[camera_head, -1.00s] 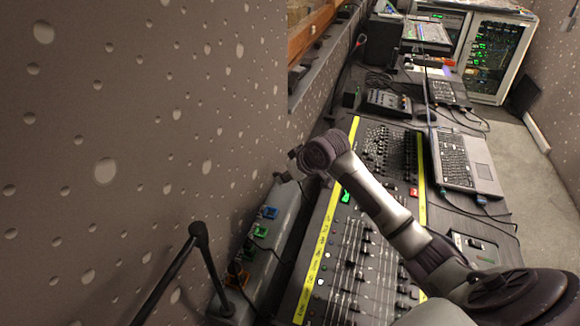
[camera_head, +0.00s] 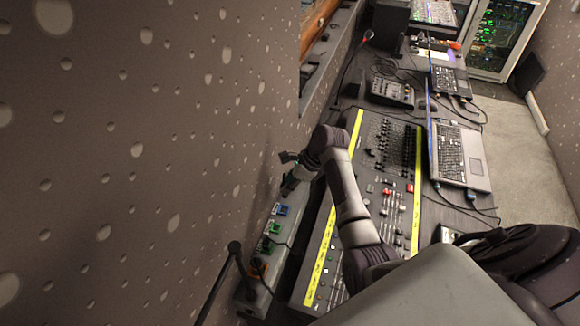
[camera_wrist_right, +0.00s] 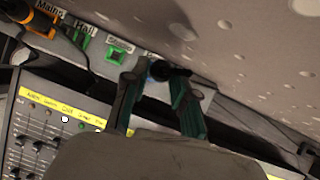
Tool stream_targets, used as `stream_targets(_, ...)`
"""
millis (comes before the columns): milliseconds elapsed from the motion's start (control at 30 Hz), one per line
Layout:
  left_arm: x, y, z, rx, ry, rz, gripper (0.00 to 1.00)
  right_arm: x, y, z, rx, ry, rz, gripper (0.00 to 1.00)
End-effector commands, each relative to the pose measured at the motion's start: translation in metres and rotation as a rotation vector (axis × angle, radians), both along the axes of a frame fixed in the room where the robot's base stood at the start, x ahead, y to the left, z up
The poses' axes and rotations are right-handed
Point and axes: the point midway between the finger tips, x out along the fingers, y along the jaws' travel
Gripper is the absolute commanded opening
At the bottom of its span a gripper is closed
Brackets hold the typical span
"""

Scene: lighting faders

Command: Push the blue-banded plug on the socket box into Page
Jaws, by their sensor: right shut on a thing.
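My right gripper (camera_head: 289,186) is at the far end of the box, beyond the blue socket. In the wrist view the right gripper (camera_wrist_right: 158,75) has its green-padded fingers closed around a dark round plug (camera_wrist_right: 168,70), apparently the blue-banded plug. Blue shows beside one fingertip; I cannot tell whether it is band or socket, or how deep the plug sits. The Page label is not readable. My left gripper is out of view.
The mixing desk (camera_head: 385,150) with yellow strips lies right of the box, under my right arm. A laptop (camera_head: 460,155) stands farther right. The dotted wall (camera_head: 150,150) is close on the left. A black bar (camera_head: 235,262) crosses near the box's front end.

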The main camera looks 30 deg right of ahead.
Motion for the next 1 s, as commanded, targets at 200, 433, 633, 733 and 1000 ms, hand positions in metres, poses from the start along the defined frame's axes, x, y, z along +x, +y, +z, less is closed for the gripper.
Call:
stream_targets(200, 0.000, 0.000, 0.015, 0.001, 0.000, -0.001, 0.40, -0.007, 0.007, 0.003, 0.043, -0.044, -0.159, 0.00)
stream_targets(433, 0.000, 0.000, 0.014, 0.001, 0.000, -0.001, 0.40, -0.007, 0.007, -0.012, 0.045, -0.045, -0.170, 0.00)
stream_targets(633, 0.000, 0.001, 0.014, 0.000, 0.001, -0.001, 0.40, -0.007, 0.007, -0.030, 0.044, -0.046, -0.168, 0.00)
stream_targets(733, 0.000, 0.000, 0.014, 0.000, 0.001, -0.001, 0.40, -0.007, 0.007, -0.039, 0.044, -0.046, -0.167, 0.00)
stream_targets(1000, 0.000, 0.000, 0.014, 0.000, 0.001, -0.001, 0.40, -0.007, 0.007, -0.051, 0.043, -0.047, -0.166, 0.00)
